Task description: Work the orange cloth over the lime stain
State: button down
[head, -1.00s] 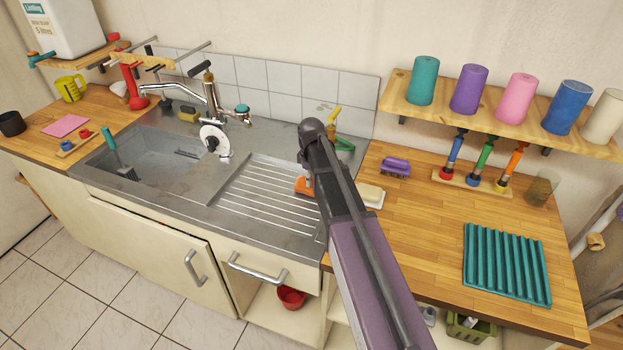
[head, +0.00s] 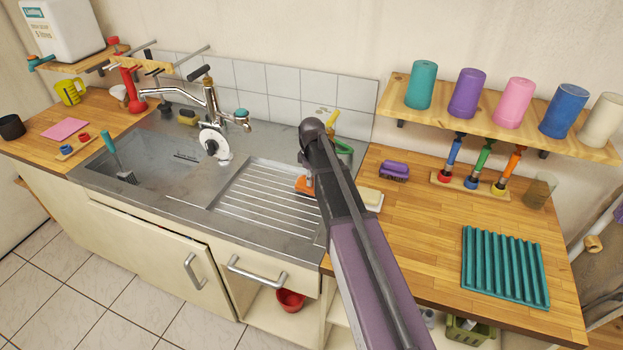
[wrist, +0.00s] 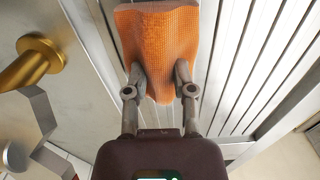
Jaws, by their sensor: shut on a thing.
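The orange cloth (wrist: 157,35) is pinched between the two fingers of my gripper (wrist: 161,78) in the wrist view. Its ribbed drainboard backdrop lies along the right side; whether the cloth touches the metal is unclear. In the head view a small part of the cloth (head: 304,185) shows left of my arm, over the right part of the drainboard (head: 262,200). My arm hides the gripper there. I cannot make out the lime stain with certainty; small faint marks (head: 323,110) show on the wall tiles behind.
The tap (head: 210,100) and a white disc (head: 214,142) stand left of the drainboard. A yellow-handled item (head: 333,122) is behind my arm. A soap dish (head: 371,197) and purple brush (head: 394,171) lie to the right. The wooden counter's middle (head: 415,225) is clear.

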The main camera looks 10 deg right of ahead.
jog(key=shift+r+p, duration=2.9)
jog(key=shift+r, duration=0.3)
jog(key=shift+s, duration=0.1)
